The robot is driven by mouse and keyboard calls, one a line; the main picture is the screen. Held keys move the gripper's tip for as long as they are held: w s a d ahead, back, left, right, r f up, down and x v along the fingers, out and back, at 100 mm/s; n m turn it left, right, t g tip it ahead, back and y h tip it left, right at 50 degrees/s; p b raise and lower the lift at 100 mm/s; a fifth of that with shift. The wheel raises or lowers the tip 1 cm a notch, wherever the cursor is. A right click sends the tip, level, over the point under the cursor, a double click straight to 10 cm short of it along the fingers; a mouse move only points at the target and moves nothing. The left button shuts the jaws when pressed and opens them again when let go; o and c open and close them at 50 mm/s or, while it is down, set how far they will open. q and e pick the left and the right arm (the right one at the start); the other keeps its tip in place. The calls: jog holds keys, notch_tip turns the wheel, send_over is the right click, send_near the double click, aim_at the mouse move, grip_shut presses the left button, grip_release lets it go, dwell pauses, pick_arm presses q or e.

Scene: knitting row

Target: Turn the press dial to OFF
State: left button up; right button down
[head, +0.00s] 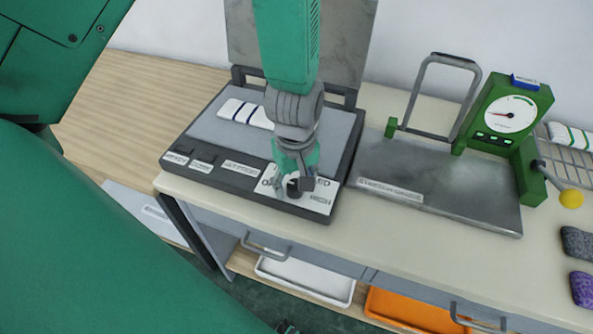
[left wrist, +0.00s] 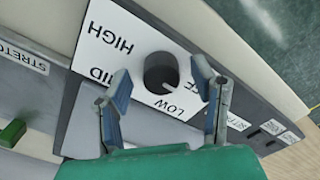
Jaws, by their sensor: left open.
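The press dial (left wrist: 165,72) is a dark round knob on a white plate lettered HIGH, MID, LOW and OFF, with some letters partly covered. A thin pale mark on its near side seems to lie towards LOW and OFF, but its exact setting is hard to tell. The plate is at the front right corner of the open press (head: 213,172). My left gripper (head: 293,184) points down over the dial and hides much of it in the head view. In the left wrist view its open fingers (left wrist: 160,98) are on either side of the dial's near edge, with no clear contact.
A white striped knit piece (head: 246,114) lies on the press bed. To the right are a metal tray (head: 436,188) with a handle, a green gauge (head: 510,115) and a yellow knob (head: 571,199). A white bin (head: 305,281) and an orange bin (head: 413,310) are below the counter.

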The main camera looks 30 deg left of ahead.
aim_at(296, 184)
pick_arm(q)
notch_tip(296, 184, up, 11)
jog(key=shift+r, duration=0.15)
jog(key=shift+w, duration=0.1)
dwell(0.4)
